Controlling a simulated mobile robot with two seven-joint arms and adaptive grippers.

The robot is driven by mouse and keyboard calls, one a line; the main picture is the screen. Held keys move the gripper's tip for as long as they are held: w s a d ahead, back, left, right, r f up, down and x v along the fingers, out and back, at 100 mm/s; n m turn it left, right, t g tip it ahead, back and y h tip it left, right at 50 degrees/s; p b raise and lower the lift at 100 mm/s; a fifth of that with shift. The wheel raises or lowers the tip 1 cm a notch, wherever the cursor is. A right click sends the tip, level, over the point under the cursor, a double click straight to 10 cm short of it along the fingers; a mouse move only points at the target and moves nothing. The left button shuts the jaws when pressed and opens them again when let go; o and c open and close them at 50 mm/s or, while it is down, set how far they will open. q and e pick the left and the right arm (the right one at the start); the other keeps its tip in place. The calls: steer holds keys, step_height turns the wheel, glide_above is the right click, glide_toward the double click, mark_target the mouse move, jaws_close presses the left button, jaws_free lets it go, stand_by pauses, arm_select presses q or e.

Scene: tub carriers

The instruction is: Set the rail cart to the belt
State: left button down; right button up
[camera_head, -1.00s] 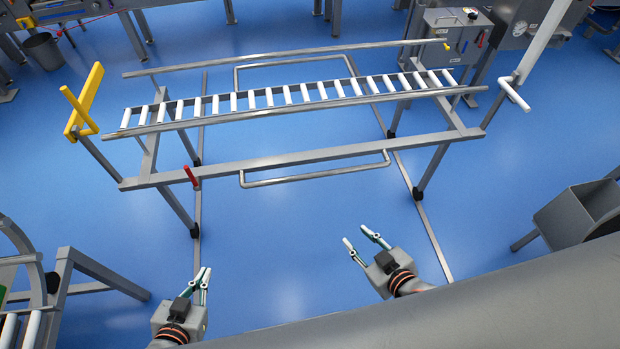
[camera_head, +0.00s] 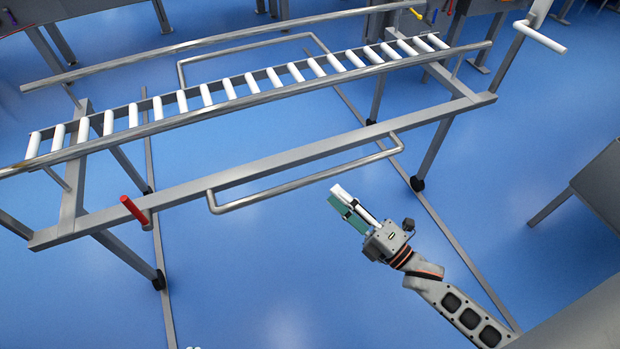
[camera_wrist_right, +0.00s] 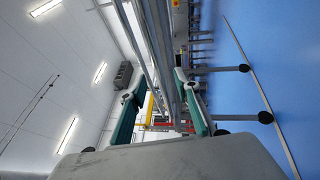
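The rail cart (camera_head: 288,165) is a grey frame with a sloping bed of white rollers, on dark wheels over floor rails. A bent push handle (camera_head: 300,178) runs along its near side, and a red lever (camera_head: 133,210) stands at its near left. My right gripper (camera_head: 343,196) is below and to the right of the handle, apart from it. In the right wrist view the fingers (camera_wrist_right: 158,88) are spread with nothing between them; the cart's bars lie beyond. Only small white tips at the bottom edge may be my left gripper (camera_head: 193,347). I cannot identify the belt.
A white bar handle (camera_head: 540,36) on a post stands at the far right. A grey box-like stand (camera_head: 600,185) is at the right. Floor rails (camera_head: 155,240) run on both sides under the cart. The blue floor (camera_head: 270,270) in front is clear.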

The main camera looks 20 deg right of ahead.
mark_target(317, 178)
steer(key=x, duration=0.8)
steer(key=shift+r, duration=0.2)
jaws_close()
